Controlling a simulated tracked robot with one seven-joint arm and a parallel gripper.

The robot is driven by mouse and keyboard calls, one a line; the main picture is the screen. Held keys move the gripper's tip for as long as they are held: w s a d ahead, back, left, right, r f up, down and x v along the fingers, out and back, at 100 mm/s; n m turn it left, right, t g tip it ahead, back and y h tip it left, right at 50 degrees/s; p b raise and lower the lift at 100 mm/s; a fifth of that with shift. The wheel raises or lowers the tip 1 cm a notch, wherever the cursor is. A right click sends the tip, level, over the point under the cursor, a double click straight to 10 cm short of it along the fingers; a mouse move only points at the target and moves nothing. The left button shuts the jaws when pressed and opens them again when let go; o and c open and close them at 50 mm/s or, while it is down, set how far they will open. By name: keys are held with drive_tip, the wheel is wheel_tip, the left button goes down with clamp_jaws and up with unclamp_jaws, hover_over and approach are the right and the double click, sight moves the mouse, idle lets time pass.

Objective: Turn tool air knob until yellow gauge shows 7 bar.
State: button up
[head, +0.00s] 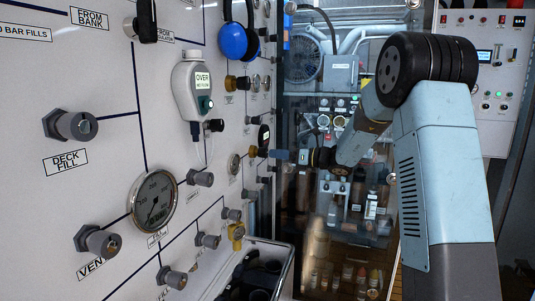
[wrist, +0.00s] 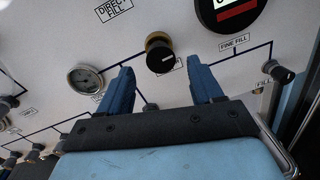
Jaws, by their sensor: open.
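A brass-collared black knob (wrist: 160,54) stands out from the white panel in the wrist view. A label partly hidden behind it cannot be read. My gripper (wrist: 162,70) is open, with one blue finger to each side of this knob in the picture; I cannot tell how far the fingertips are from it. In the head view my gripper (head: 277,154) reaches the panel from the right, near a brass knob (head: 253,152). I cannot make out a tool air label, and no gauge is clearly yellow.
A round gauge (wrist: 85,80) is left of the fingers. A black round display (wrist: 230,12) is above the right finger, and a FILL knob (wrist: 283,74) is at far right. A large gauge (head: 153,201) and a hanging white device (head: 192,92) are on the near panel.

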sight(267, 152)
drive_tip(key=shift+x, duration=2.75)
drive_tip(key=c, duration=1)
